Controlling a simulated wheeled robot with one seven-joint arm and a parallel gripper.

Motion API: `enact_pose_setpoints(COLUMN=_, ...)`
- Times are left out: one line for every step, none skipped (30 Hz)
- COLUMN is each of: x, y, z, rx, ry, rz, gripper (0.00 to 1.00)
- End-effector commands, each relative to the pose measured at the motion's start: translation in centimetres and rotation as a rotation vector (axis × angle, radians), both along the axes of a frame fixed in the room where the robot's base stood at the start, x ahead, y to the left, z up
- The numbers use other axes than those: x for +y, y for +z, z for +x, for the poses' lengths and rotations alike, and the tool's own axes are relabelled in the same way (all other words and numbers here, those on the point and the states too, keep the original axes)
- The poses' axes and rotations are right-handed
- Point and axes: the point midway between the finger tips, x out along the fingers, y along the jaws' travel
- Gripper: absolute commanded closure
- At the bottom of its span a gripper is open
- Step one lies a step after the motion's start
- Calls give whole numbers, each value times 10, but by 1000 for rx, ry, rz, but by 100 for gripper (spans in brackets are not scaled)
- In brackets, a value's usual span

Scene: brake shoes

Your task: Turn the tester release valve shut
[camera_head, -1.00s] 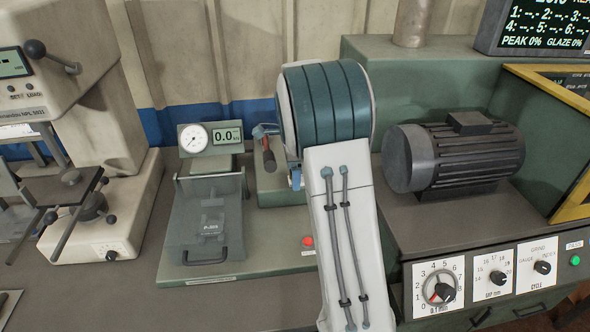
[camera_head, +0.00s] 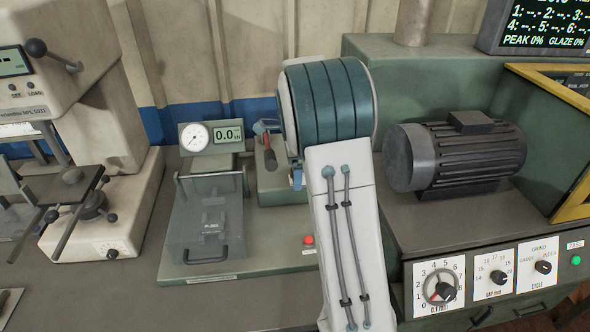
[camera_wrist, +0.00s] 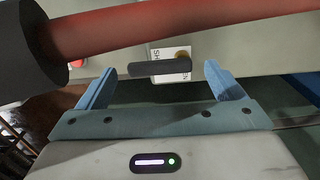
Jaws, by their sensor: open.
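The release valve shows in the wrist view as a short black lever (camera_wrist: 160,71) with a brass hub at its right end. It lies roughly level in front of a white label, whose lettering is partly hidden by the lever. My gripper (camera_wrist: 160,68) has its two blue fingers apart, and the lever appears between their tips; I cannot tell whether they touch it. In the head view the tester (camera_head: 255,245) has a green base, a round gauge (camera_head: 194,137) and a display reading 0.0. My arm hides the valve there, and only a bit of blue gripper shows.
A red handle (camera_wrist: 150,35) with a dark end crosses the top of the wrist view, close above the fingers. A clear guard box (camera_head: 208,225) stands left of my arm, and a grey motor (camera_head: 455,155) stands right. The bench front (camera_head: 240,305) is clear.

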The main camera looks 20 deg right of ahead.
Motion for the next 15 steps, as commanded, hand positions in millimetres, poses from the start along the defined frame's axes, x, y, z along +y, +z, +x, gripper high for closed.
enact_pose_setpoints(x=0, y=8, z=1, rx=-5, ry=0, rz=-1, gripper=11)
enact_pose_setpoints(x=0, y=13, z=1, rx=-5, ry=0, rz=-1, gripper=11)
enact_pose_setpoints(x=0, y=21, z=1, rx=-6, ry=0, rz=0, gripper=11)
enact_pose_setpoints(x=0, y=27, z=1, rx=-6, ry=0, rz=0, gripper=11)
enact_pose_setpoints(x=0, y=35, z=1, rx=-8, ry=0, rz=-1, gripper=11)
enact_pose_setpoints(x=0, y=44, z=1, rx=-7, ry=0, rz=-1, gripper=11)
enact_pose_setpoints(x=0, y=51, z=1, rx=-7, ry=0, rz=-1, gripper=11)
enact_pose_setpoints(x=0, y=58, z=1, rx=-7, ry=0, rz=-1, gripper=11)
enact_pose_setpoints(x=0, y=68, z=1, rx=-7, ry=0, rz=-1, gripper=11)
enact_pose_setpoints(x=0, y=75, z=1, rx=-7, ry=-1, rz=-1, gripper=11)
enact_pose_setpoints(x=0, y=82, z=1, rx=-7, ry=-1, rz=-2, gripper=11)
enact_pose_setpoints(x=0, y=90, z=1, rx=-6, ry=-1, rz=-1, gripper=11)
enact_pose_setpoints(x=0, y=96, z=1, rx=-6, ry=-1, rz=-1, gripper=11)
enact_pose_setpoints(x=0, y=101, z=1, rx=-6, ry=-1, rz=-1, gripper=11)
enact_pose_setpoints(x=0, y=107, z=1, rx=-5, ry=-1, rz=-1, gripper=11)
